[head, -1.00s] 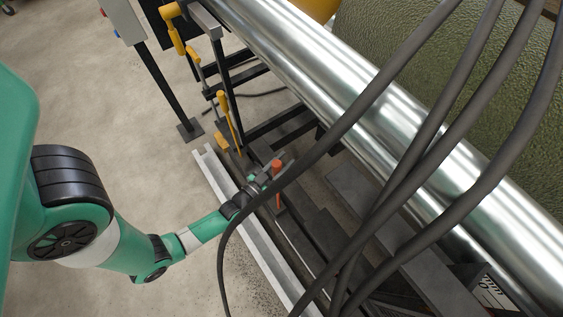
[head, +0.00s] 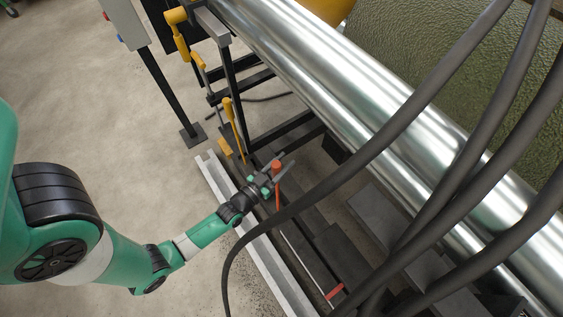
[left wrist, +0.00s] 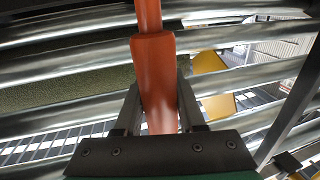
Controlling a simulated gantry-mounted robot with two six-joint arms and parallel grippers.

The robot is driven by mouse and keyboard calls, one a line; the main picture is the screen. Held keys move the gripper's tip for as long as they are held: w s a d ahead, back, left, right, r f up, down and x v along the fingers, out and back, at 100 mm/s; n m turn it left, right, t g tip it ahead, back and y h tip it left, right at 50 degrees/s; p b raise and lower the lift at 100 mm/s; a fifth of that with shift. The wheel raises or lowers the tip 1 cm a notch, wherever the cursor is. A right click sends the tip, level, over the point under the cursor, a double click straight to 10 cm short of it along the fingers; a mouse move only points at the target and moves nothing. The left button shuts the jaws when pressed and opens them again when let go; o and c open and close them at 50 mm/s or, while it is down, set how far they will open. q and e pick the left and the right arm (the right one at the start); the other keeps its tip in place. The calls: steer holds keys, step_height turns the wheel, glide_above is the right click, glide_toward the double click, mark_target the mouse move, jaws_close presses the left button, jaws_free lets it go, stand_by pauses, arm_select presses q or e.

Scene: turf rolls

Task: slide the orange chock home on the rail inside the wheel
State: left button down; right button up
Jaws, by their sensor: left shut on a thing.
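My left gripper (head: 279,171) is shut on an upright orange handle (head: 277,184), which I take to be part of the orange chock. In the left wrist view, the orange handle (left wrist: 153,75) stands between the two fingers (left wrist: 158,105), with its wider section just above and between them. The lower end of the held piece is not clear in either view. A long pale rail (head: 258,245) runs along the floor beneath my left forearm. I cannot clearly make out a wheel. My right gripper is not in view.
A large shiny roller (head: 370,110) lies diagonally beside the green turf roll (head: 450,70). Thick black cables (head: 400,125) cross the right side. Yellow levers (head: 228,110) stand beyond the gripper. A small red-orange piece (head: 334,292) lies near the bottom. Open floor (head: 110,150) is at left.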

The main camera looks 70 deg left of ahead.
arm_select(q)
steer(key=shift+r, duration=0.15)
steer(key=shift+c, duration=2.1)
jaws_free()
steer(key=shift+w, duration=0.1)
steer(key=p+v, duration=0.3)
steer(key=v, duration=0.8)
steer(key=shift+s, duration=0.35)
steer(key=shift+d, duration=0.1)
